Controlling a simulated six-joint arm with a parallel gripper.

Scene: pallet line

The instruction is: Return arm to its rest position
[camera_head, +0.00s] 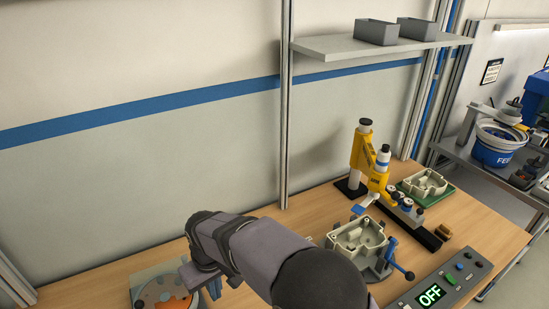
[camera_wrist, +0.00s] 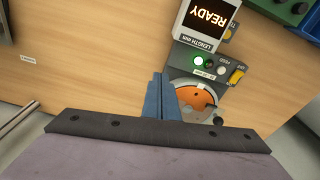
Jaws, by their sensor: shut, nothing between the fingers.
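My arm reaches across the lower middle of the head view, its grey link and dark joints in front of the wooden bench (camera_head: 105,285). My gripper (camera_wrist: 158,82) shows in the wrist view as two blue fingers close together, with nothing between them. It is over the bench, just left of a grey device with an orange disc (camera_wrist: 194,98); the fingers cover part of the device's edge. I cannot tell the height above the bench. The same orange disc (camera_head: 160,292) shows at the lower left of the head view, partly hidden by my arm.
A display reading READY (camera_wrist: 210,18) stands beside the disc. A shelf (camera_head: 340,46) hangs above.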

